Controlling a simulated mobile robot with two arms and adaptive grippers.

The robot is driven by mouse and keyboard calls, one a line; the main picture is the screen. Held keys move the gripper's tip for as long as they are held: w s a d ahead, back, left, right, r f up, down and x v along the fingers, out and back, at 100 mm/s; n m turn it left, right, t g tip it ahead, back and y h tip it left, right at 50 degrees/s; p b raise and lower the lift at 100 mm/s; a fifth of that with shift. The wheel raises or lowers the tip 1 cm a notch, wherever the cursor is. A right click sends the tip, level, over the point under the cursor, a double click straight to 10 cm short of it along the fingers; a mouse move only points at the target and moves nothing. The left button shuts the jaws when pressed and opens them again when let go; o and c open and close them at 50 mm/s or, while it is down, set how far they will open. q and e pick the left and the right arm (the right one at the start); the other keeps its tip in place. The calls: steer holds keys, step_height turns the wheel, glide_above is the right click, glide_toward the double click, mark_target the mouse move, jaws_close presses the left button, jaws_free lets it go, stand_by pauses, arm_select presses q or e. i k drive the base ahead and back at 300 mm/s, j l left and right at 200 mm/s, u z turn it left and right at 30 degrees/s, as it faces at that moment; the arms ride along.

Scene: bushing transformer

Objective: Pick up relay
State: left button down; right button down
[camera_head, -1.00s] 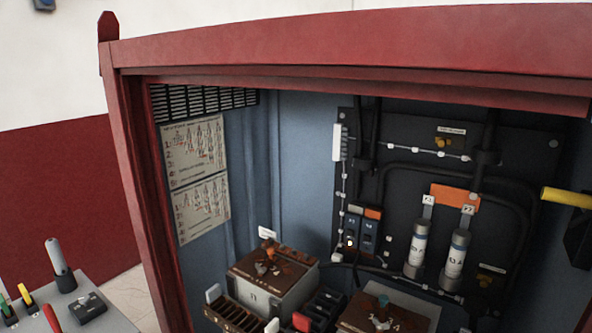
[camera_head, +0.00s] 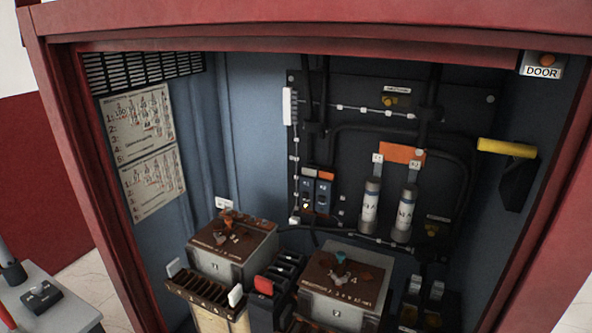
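No part carries a label that I can read as relay, so I cannot tell which one it is. Two grey box-shaped units with brown tops stand low in the red cabinet: a left one (camera_head: 231,248) and a right one (camera_head: 343,290). A pair of small blue modules (camera_head: 315,193) is mounted on the dark back panel. Two white cylinders, a left one (camera_head: 370,207) and a right one (camera_head: 405,214), stand upright right of them. Neither of my grippers is in view.
The red cabinet frame (camera_head: 300,52) surrounds the opening, with a yellow-handled lever (camera_head: 506,148) at right. Slotted brown (camera_head: 205,290) and black (camera_head: 284,270) blocks stand at the front. A grey table (camera_head: 62,312) with a small dark device (camera_head: 41,297) is at lower left.

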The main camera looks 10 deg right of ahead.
mark_target(438, 290)
steer(key=l+z, duration=0.15)
steer(key=z, duration=0.25)
steer(key=i+l+z, duration=0.1)
steer(key=z, duration=0.25)
steer(key=i+l+z, duration=0.1)
steer(key=z, duration=0.3)
